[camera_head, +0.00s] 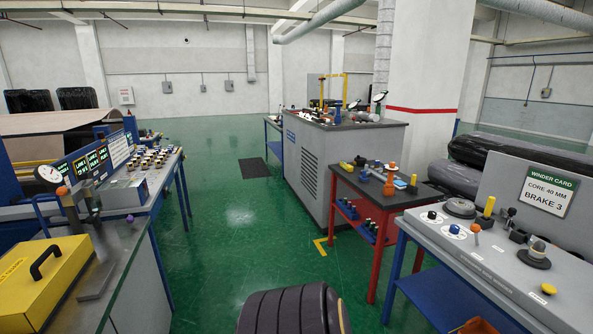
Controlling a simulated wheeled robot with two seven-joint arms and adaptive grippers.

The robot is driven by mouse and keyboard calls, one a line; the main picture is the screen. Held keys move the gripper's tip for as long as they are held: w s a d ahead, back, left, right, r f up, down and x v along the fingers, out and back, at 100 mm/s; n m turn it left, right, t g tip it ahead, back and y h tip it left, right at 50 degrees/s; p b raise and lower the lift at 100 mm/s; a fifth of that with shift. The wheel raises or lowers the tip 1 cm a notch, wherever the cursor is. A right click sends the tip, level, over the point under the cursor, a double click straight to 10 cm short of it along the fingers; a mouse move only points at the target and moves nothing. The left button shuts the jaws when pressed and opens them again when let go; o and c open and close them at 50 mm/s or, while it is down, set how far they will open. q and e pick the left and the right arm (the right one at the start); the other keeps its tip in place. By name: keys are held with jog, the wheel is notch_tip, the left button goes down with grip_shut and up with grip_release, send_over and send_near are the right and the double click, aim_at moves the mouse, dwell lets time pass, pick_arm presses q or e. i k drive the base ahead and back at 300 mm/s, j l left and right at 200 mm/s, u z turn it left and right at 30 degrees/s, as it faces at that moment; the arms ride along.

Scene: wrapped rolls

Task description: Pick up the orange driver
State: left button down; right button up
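An upright orange object (390,180) stands on the dark top of the red cart (412,197), right of the picture's middle. It may be the orange driver, but it is too small to tell for sure. Several small blue, yellow and dark items lie around it. Neither of my grippers shows in this view.
A grey control desk (500,274) with knobs and a lever stands at the right. A bench with a yellow case (42,285) stands at the left. A grey cabinet (330,160) is behind the red cart. The green floor (235,215) between them is clear.

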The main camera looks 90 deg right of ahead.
aim_at(389, 183)
jog(key=z, duration=3.55)
